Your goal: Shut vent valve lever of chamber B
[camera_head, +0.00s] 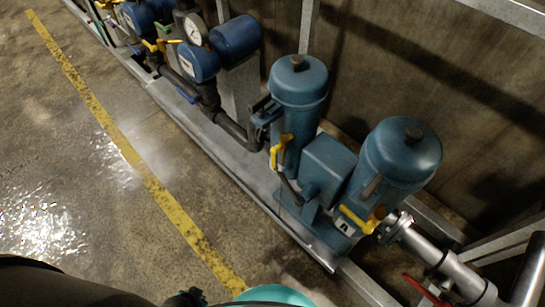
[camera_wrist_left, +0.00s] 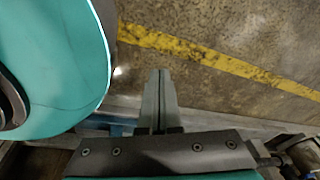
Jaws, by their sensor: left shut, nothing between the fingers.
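Two blue upright chambers stand on the grey skid, a left one (camera_head: 297,110) and a right one (camera_head: 402,155). A yellow lever (camera_head: 279,150) stands steeply on the front of the left chamber. Another yellow lever (camera_head: 357,219) lies slanted low in front of the right chamber, by the silver pipe. I cannot read which chamber is B, nor tell which lever is its vent. My left gripper (camera_wrist_left: 158,77) is shut and empty in the left wrist view, its fingers together above the floor. It touches no lever there. In the head view only teal and dark parts of mine show at the bottom edge.
A red lever (camera_head: 426,290) sits under the silver pipe (camera_head: 440,258) at lower right. Gauges (camera_head: 194,29) and dark pipes (camera_head: 235,128) line the skid at upper left. A concrete wall stands behind. The floor left of the yellow line (camera_head: 150,180) is clear.

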